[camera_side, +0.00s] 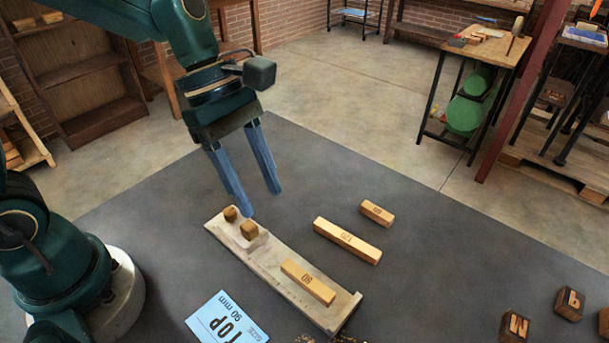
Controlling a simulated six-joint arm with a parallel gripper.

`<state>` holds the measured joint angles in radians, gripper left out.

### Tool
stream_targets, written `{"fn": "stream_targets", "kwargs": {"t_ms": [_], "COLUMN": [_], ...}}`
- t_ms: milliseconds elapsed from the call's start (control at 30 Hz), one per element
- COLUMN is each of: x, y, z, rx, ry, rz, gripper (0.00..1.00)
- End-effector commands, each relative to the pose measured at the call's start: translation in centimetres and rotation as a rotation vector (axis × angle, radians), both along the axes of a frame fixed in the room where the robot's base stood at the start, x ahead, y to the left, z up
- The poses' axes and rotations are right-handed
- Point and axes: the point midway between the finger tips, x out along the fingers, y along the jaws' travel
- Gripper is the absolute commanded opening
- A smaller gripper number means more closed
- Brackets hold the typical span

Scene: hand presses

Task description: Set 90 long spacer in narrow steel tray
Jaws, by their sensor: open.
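The spacer marked 90 (308,283), a yellow wooden bar, lies lengthwise on the near right part of the narrow tray (268,254). The tray is long and pale and runs diagonally across the dark table. I cannot tell whether the bar sits fully flat in it. Two small wooden blocks, one at the far left end (230,214) and one a little nearer (249,230), are also on the tray. My gripper (262,203) is open and empty, its two blue fingers pointing down above the tray's far end, apart from the spacer.
A longer wooden bar (347,240) and a shorter one (377,212) lie to the right of the tray. Dark letter blocks (514,326) (569,304) are at the right. The table between is clear.

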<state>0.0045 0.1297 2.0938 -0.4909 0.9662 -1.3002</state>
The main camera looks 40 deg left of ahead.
Motion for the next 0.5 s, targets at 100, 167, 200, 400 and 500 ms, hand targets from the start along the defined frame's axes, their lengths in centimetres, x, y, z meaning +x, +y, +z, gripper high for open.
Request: {"fn": "stream_targets", "kwargs": {"t_ms": [100,167,200,400,500], "x": [-0.1,-0.3,-0.6,-3.3,-4.8], "y": [0.4,0.6,0.8,3.1,4.5], "z": [0.7,1.1,1.3,3.1,3.7], "rx": [0.004,0.017,0.031,0.205,0.337], "ry": [-0.012,-0.038,-0.07,-0.356,-0.494], "rz": [-0.01,-0.048,-0.093,-0.537,-0.813], "gripper": [0.51,0.51,0.51,0.51,0.51]}}
